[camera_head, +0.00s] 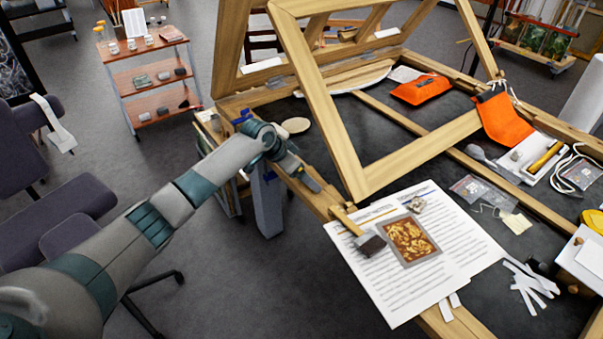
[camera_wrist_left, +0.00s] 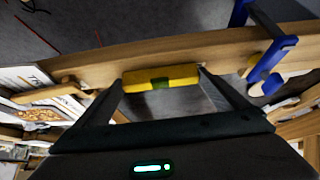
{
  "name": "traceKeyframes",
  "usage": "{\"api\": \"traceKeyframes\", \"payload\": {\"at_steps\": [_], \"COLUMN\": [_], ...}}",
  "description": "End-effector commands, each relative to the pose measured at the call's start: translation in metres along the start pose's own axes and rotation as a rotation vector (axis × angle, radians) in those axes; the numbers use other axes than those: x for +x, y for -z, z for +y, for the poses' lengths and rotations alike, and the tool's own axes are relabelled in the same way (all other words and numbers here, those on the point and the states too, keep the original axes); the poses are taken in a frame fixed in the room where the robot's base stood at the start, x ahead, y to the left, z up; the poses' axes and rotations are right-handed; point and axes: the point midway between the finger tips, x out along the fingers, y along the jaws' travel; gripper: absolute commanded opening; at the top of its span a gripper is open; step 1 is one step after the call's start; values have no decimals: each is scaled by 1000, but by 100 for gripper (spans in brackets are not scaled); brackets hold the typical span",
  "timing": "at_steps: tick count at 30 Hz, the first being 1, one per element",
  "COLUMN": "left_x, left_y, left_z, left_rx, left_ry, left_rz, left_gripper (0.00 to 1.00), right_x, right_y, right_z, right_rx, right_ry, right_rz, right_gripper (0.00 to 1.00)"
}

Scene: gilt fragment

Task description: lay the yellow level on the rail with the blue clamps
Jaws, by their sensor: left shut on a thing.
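The yellow level (camera_wrist_left: 160,76), with a dark green middle, lies lengthwise between the two fingertips of my left gripper (camera_wrist_left: 160,80), which is shut on it. In the wrist view it overlaps the wooden rail (camera_wrist_left: 205,53); I cannot tell whether it touches it. A blue clamp (camera_wrist_left: 272,62) sits on the rail to the right of the level, with more blue clamp (camera_wrist_left: 239,12) at the far edge. In the head view my left gripper (camera_head: 303,176) is over the rail (camera_head: 318,200), near a blue clamp (camera_head: 243,116); the level is hidden there. My right gripper is not in view.
A wooden frame (camera_head: 350,165) leans up over the table beside my gripper. Printed sheets (camera_head: 370,285), a gilt fragment picture (camera_head: 408,240) and a wooden-handled brush (camera_head: 371,243) lie nearer the front. Orange pouches (camera_head: 420,89) lie farther back.

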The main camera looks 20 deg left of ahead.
Motion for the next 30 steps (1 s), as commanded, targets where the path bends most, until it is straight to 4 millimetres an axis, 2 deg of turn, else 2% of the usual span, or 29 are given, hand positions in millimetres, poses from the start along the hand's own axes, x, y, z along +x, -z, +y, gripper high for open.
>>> {"api": "traceKeyframes", "payload": {"at_steps": [11, 17, 23, 30], "left_x": [-1, -11, -37, -82], "left_y": [1, 1, 0, 0], "left_z": [0, 0, -1, -1], "left_rx": [0, 0, 2, 1], "left_ry": [0, 0, 1, 2], "left_rz": [0, 1, 2, 2], "left_gripper": [100, 100, 100, 100], "right_x": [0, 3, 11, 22], "right_y": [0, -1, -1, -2], "right_z": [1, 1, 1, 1], "right_rx": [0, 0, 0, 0], "right_ry": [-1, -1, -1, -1], "right_rz": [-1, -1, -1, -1], "right_gripper": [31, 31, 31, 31]}}
